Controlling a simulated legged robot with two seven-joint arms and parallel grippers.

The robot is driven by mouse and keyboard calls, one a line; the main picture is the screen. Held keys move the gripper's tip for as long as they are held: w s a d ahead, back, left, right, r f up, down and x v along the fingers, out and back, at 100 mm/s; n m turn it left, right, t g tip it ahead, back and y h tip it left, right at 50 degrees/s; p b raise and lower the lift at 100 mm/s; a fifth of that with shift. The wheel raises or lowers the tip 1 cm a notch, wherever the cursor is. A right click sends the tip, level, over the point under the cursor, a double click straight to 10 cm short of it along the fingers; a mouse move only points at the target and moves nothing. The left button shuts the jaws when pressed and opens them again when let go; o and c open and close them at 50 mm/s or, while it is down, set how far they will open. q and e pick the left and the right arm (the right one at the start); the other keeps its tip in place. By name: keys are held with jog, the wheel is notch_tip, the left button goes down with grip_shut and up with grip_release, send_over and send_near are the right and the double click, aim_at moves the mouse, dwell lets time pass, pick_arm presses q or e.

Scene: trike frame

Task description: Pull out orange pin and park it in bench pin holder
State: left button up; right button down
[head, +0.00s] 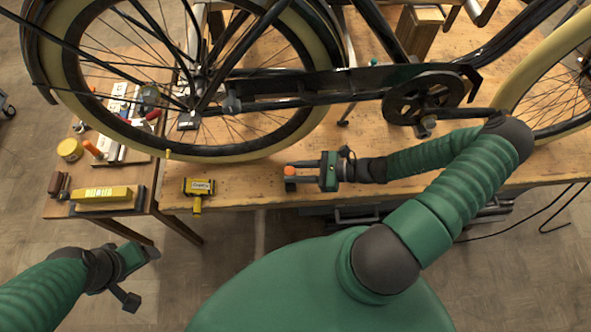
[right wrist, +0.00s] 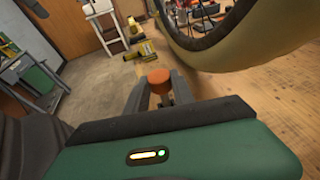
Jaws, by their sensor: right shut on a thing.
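The orange pin (head: 290,171) shows as a short orange cap between the fingertips of my right gripper (head: 291,179), over the bench's front edge. In the right wrist view the orange cap (right wrist: 159,77) sits between the two dark fingers, which are shut on it; the pin's lower part is mostly hidden. A yellow block with a dark label (head: 199,187) lies at the bench edge left of the gripper; I cannot tell whether it is the pin holder. My left gripper (head: 148,253) is low at the left, away from the bench, and its jaw opening is unclear.
The bike's rear wheel (head: 250,150) hangs over the wooden bench (head: 330,140) just behind my right gripper. A side table (head: 60,208) at left holds tools, a yellow box (head: 103,195) and a yellow tape roll (head: 69,149). Bare bench shows between block and gripper.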

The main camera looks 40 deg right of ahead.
jog(key=shift+f+b, duration=1.05)
jog(key=shift+f, duration=0.8)
jog(key=c, duration=1)
grip_release()
jog(key=v, duration=1.7)
jog(key=shift+b, duration=0.4)
